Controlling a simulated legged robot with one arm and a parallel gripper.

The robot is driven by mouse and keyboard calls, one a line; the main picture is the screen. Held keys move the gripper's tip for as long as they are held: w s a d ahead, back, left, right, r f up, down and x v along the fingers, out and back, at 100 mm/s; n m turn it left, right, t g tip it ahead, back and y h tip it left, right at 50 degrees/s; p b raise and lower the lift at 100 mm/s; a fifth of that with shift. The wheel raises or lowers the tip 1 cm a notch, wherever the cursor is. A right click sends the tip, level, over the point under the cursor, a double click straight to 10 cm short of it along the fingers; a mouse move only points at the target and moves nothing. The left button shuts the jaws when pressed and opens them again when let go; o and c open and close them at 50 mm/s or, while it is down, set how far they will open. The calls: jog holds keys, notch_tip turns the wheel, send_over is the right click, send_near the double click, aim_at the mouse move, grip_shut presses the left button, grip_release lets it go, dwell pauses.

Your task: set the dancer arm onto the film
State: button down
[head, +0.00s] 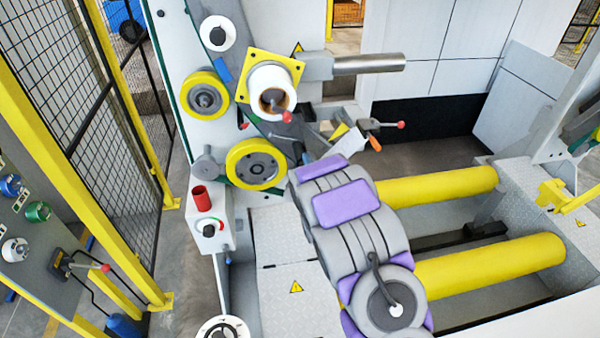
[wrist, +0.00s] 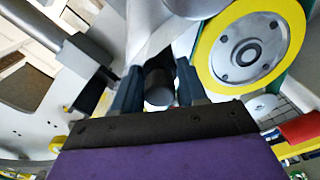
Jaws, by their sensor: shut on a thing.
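My gripper (wrist: 158,88) is shut on a dark cylindrical grip in the wrist view, with one dark finger on each side. This grip (wrist: 158,92) looks like the handle of the dancer arm. I cannot tell whether the dancer arm touches the film.
The lower yellow-rimmed roller (head: 257,164) is close left of my gripper; it also shows in the wrist view (wrist: 250,52). Two long yellow rollers (head: 440,187) lie beyond my arm. A mesh fence (head: 70,80) bounds the left.

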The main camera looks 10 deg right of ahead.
jog(key=r+n+b, duration=0.1)
jog(key=n, duration=0.1)
jog(key=r+n+b, duration=0.1)
jog(key=shift+d+r+n+b, duration=0.1)
jog(key=shift+d+n+b, duration=0.1)
jog(key=shift+n+b, duration=0.2)
jog(key=shift+a+r+n+b, duration=0.15)
jog(key=shift+r+n+b, duration=1.05)
jog(key=shift+n+b, duration=0.4)
jog(key=shift+r, duration=0.1)
jog(key=c, duration=1)
grip_release()
jog(key=shift+o, duration=0.8)
jog(key=shift+a, duration=0.25)
